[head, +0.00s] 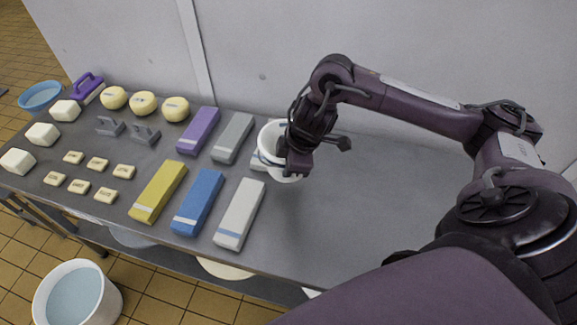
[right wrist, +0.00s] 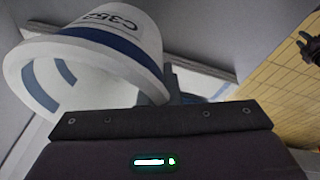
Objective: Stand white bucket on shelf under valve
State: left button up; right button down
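The white bucket (head: 267,138) is above the right part of the grey table in the head view, overlapping a pale block. My right gripper (head: 288,152) is at its right side and appears shut on its wall; the fingers are partly hidden. In the right wrist view the bucket (right wrist: 120,38) shows a dark blue band and black lettering. It looks tilted there, with its mouth toward the lower left. One dark finger (right wrist: 172,85) shows beside its wall. My left gripper is not seen in the head view. No valve can be made out.
The table (head: 365,215) is clear on its right. Several long coloured blocks, such as a blue one (head: 198,202), lie left of the bucket, with small pale pieces beyond. A wall (head: 400,60) runs behind. Another white bucket (head: 106,300) stands on the tiled floor.

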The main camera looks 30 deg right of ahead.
notch_tip(320, 180, up, 13)
jog(key=p, duration=0.6)
jog(key=w+a+m+h+b, duration=0.2)
jog(key=a+m, duration=0.6)
jog(key=m, duration=0.4)
jog(key=shift+f+h+b, duration=0.3)
jog(key=shift+h+b, duration=0.25)
jog(key=shift+h, duration=0.05)
jog(key=shift+a, duration=0.1)
